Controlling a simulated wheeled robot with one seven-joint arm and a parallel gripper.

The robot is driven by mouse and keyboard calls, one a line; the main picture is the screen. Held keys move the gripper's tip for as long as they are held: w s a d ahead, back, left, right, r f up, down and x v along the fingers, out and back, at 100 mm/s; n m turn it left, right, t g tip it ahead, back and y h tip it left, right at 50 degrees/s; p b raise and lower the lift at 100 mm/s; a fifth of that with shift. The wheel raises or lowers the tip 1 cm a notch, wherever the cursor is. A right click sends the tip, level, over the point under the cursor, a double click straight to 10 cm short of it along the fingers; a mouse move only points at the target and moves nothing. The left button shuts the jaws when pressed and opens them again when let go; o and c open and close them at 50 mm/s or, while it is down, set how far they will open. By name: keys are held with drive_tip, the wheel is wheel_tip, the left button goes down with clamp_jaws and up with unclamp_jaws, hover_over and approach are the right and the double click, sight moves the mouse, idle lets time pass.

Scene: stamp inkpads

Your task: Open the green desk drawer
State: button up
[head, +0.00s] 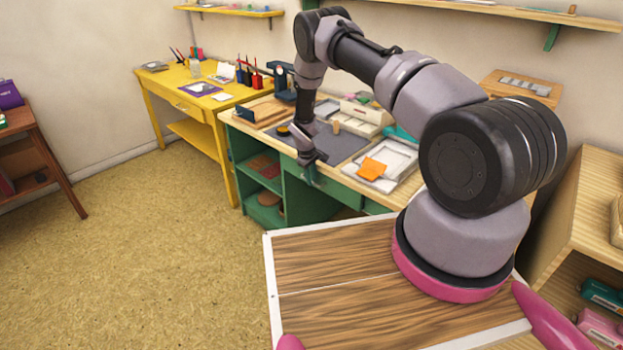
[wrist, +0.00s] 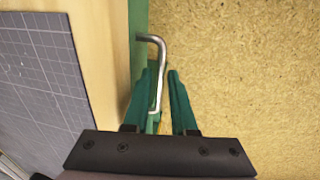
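The green desk (head: 285,185) has a wooden top, and its green drawer front (head: 338,188) lies under the front edge. The drawer looks closed, its front close to the edge of the top. In the wrist view, its silver bar handle (wrist: 161,52) sticks out from the green front (wrist: 139,50). My gripper (head: 311,172) is at the drawer front in the head view and hides the handle there.
A grey cutting mat (head: 345,148), a white tray (head: 398,163) and an orange piece (head: 371,169) lie on the desk top. A yellow desk (head: 182,80) stands to the left. The floor (head: 150,250) in front of the drawer is clear.

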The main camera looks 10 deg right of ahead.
clamp_jaws()
idle(1.3)
